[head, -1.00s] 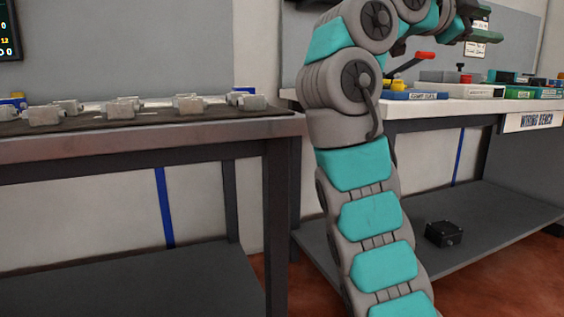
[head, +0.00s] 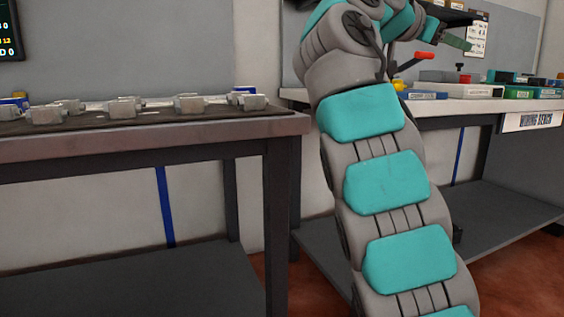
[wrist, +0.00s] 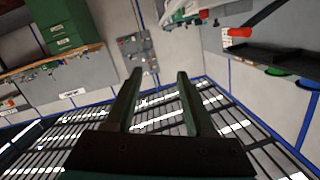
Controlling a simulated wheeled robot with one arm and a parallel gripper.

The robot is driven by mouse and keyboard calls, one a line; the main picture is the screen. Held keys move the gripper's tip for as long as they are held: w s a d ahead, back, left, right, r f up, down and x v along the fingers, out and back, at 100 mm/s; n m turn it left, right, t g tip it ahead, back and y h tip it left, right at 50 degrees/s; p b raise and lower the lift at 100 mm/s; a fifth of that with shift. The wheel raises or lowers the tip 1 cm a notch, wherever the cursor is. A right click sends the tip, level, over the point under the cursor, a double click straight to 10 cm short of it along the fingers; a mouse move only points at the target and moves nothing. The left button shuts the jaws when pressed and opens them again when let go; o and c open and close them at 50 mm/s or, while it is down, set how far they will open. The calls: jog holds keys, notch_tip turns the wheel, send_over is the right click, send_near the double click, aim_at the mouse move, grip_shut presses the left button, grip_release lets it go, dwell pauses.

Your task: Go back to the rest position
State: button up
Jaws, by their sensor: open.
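My gripper (wrist: 160,80) shows in the wrist view with its two dark green fingers spread apart and nothing between them. In the head view its end shows only partly, near the top right behind my raised arm, with a green finger (head: 455,41) visible. My arm rises through the middle of the head view and bends at the top edge. The gripper is up in the air, clear of both benches.
A workbench (head: 150,135) with several grey metal parts on a dark mat stands at left. The wrist view shows green drawers (wrist: 63,25) and a grey wall panel (wrist: 137,53).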

jog(key=s+a+f+n+g+y, duration=0.2)
jog(key=s+f+n+y, duration=0.3)
jog(key=f, duration=0.8)
jog(key=s+a+f+n+g+y, duration=0.1)
jog(key=s+f+n, duration=0.4)
jog(key=f, duration=0.8)
jog(key=s+a+f+n+g+y, duration=0.3)
jog(key=s+f, duration=0.4)
jog(key=f, duration=0.6)
jog(key=s+a+f+n+g+y, duration=0.25)
jog(key=s+a+f, duration=0.35)
jog(key=s+f, duration=0.4)
jog(key=s+a+f+n+g+y, duration=0.1)
jog(key=s+a+f+y, duration=0.3)
jog(key=s+f, duration=0.65)
notch_tip(320, 180, up, 17)
jog(key=s+a+p, duration=0.1)
jog(key=p, duration=1.4)
jog(key=shift+s+h, duration=0.35)
jog(key=shift+h, duration=0.1)
